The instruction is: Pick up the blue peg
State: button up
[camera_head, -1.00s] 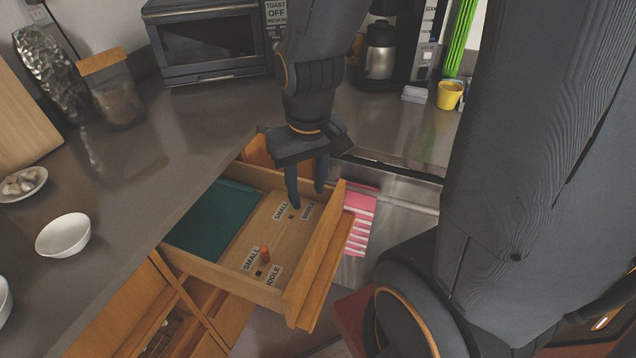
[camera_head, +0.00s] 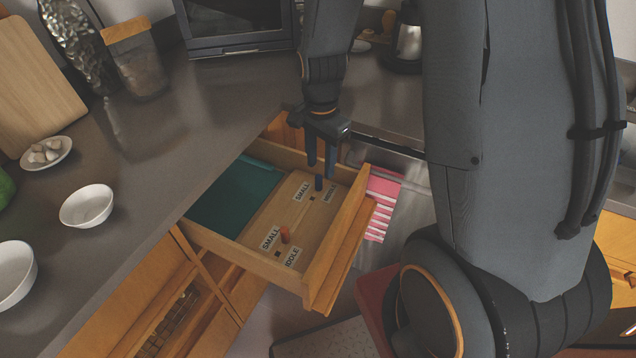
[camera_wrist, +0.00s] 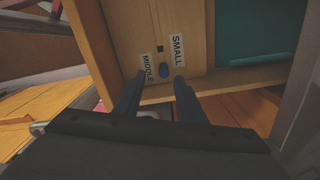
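The blue peg (camera_head: 319,183) stands in the open drawer between a SMALL label and a MIDDLE label. In the wrist view its rounded blue top (camera_wrist: 164,70) shows next to a dark square hole. My gripper (camera_head: 321,172) is over the drawer's back right part, pointing down. In the wrist view its two fingers (camera_wrist: 158,82) are spread, with the peg beyond and between their tips. I see no contact between fingers and peg.
The drawer's front panel (camera_head: 338,245) and side walls rise around the pegs. A teal item (camera_head: 237,195) fills the drawer's left part. A pink-striped cloth (camera_head: 382,205) hangs at the right. White bowls (camera_head: 87,206) stand on the counter.

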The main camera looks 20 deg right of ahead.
aim_at(318, 176)
jog(key=shift+w+a+f+p, duration=0.15)
jog(key=shift+f+p, duration=0.35)
jog(key=shift+f, duration=1.05)
jog(key=shift+w+f+p, duration=0.2)
jog(key=shift+f+p, duration=0.25)
jog(key=shift+f, duration=1.1)
jog(key=shift+c, duration=0.2)
grip_shut()
